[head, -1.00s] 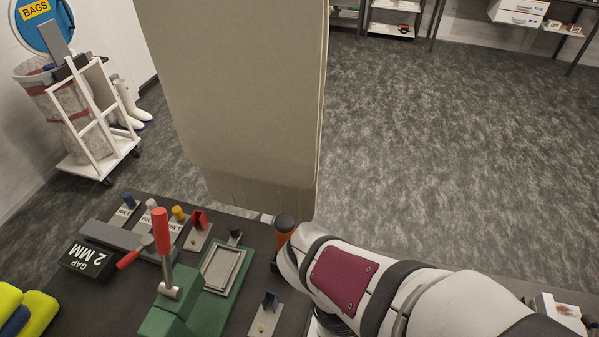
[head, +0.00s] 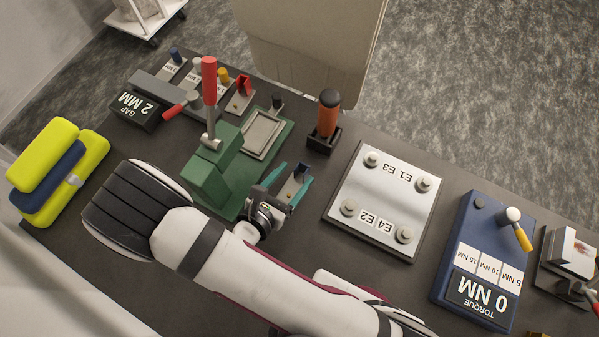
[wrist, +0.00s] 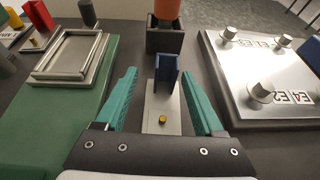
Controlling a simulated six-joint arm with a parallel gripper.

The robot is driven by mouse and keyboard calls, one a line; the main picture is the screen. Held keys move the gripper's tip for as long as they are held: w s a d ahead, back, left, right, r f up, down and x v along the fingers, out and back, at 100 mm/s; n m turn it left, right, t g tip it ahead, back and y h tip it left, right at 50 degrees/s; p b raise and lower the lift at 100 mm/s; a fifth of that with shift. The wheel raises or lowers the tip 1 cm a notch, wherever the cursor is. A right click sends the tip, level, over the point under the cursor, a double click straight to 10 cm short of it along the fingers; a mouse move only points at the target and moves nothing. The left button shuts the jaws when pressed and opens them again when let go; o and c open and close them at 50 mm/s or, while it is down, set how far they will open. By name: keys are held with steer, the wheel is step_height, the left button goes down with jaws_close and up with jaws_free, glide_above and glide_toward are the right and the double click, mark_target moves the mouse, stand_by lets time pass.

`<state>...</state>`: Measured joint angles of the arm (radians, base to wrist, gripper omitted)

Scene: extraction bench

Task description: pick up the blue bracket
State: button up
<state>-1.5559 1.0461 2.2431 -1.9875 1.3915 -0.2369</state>
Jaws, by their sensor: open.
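The blue bracket (wrist: 166,72) stands upright at the far end of a light grey plate (wrist: 163,108) with a small yellow button on it. In the head view the blue bracket (head: 299,172) shows small, partly hidden between my fingers. My gripper (head: 290,179) is open, with teal fingers. In the wrist view my gripper (wrist: 163,80) has one finger on each side of the plate, with the bracket between and slightly beyond the fingertips. Neither finger visibly touches the bracket.
A green press (head: 212,172) with a red-topped lever and a tray (head: 264,134) stands left of the gripper. An orange-handled tool (head: 328,113) in a black holder is just beyond. A silver plate with knobs (head: 385,200) lies right, then a blue torque box (head: 483,255). A red bracket (head: 243,84) is farther back.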

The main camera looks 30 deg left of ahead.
mark_target(307, 166)
steer(key=x, duration=0.5)
steer(key=shift+w+d+f, duration=0.1)
steer(key=shift+w+d, duration=0.2)
steer(key=shift+d, duration=0.05)
jaws_close()
